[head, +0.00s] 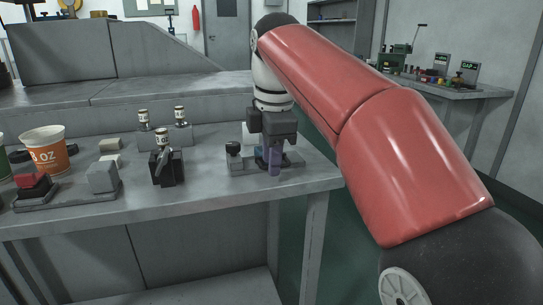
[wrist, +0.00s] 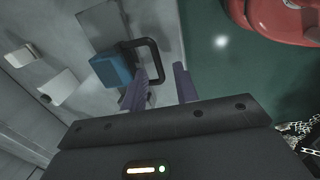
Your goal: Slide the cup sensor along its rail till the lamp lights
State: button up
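In the wrist view a blue block with a black loop handle (wrist: 154,58), which looks like the cup sensor (wrist: 112,71), sits on the grey bench fixture. In the head view a bit of blue shows behind my gripper (head: 272,162), at the bench's right end. My gripper's purple fingers (wrist: 160,88) are apart in the wrist view. The left finger lies close to the handle; the right one stands clear of it. I cannot tell whether they touch or straddle the handle. The grey fixture base (head: 240,166) shows beside my gripper; the rail is not clear. I cannot make out a lit lamp.
A black knob (head: 233,149) stands at the fixture's left. An orange paper cup (head: 48,152), a red-topped switch box (head: 33,186), a grey block (head: 103,177) and a black lever unit (head: 167,168) stand left on the bench. The bench's right edge is close to my gripper.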

grip_shut()
jog(key=shift+d+r+p, duration=0.15)
jog(key=shift+d+p, duration=0.1)
jog(key=shift+p, duration=0.45)
grip_release()
notch_tip(320, 180, up, 7)
jog(key=s, duration=0.1)
jog(key=shift+d+r+p, duration=0.15)
jog(key=shift+r+p, duration=0.05)
jog(key=shift+p, duration=0.25)
jog(key=shift+s, duration=0.1)
